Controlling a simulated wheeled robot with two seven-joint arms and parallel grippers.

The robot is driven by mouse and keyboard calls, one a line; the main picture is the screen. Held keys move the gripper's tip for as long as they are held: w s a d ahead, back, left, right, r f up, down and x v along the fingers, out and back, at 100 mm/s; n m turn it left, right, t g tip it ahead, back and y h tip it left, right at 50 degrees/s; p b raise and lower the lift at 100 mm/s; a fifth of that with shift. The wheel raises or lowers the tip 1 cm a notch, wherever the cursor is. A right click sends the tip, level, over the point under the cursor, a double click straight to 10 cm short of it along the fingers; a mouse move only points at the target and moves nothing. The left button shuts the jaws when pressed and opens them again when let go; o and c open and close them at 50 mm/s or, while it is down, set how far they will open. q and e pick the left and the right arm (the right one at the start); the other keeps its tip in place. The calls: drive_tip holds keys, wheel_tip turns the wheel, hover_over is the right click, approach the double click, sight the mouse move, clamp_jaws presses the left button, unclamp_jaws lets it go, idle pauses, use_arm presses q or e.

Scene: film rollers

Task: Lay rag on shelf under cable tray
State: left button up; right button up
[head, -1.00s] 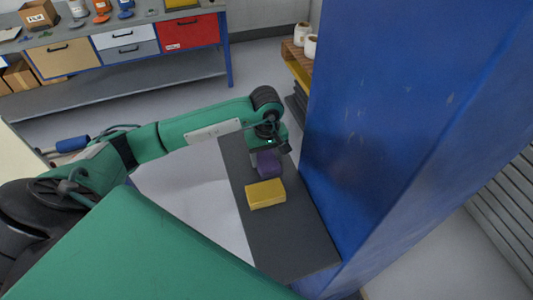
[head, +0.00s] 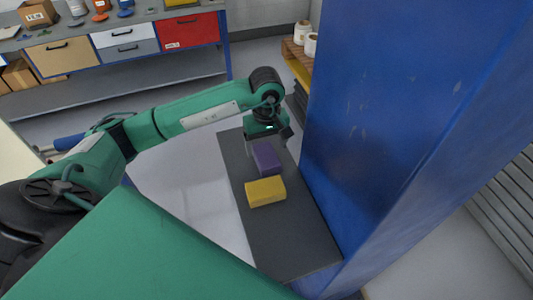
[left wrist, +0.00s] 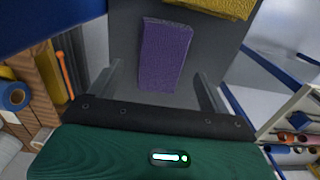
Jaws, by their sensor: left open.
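A purple block-shaped piece (head: 266,158), which looks like a folded rag, lies flat on the dark grey shelf (head: 285,240). It also shows in the left wrist view (left wrist: 165,52). A yellow block-shaped piece (head: 265,192) lies just in front of it on the same shelf. My left gripper (head: 270,140) is open and empty, just behind the purple piece. In the left wrist view its two fingers (left wrist: 158,85) stand apart, with the purple piece ahead between their lines. I cannot make out a cable tray. My right gripper is out of view.
A tall blue panel (head: 410,130) rises close along the shelf's right side. A workbench with drawers (head: 130,45) stands at the back left. A pallet with white rolls (head: 300,50) is behind the panel. The shelf's front part is bare.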

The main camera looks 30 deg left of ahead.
sight(267, 154)
use_arm(q)
wheel_tip(267, 154, up, 8)
drive_tip(key=b, duration=0.2)
drive_tip(key=shift+r, duration=0.15)
idle(0.5)
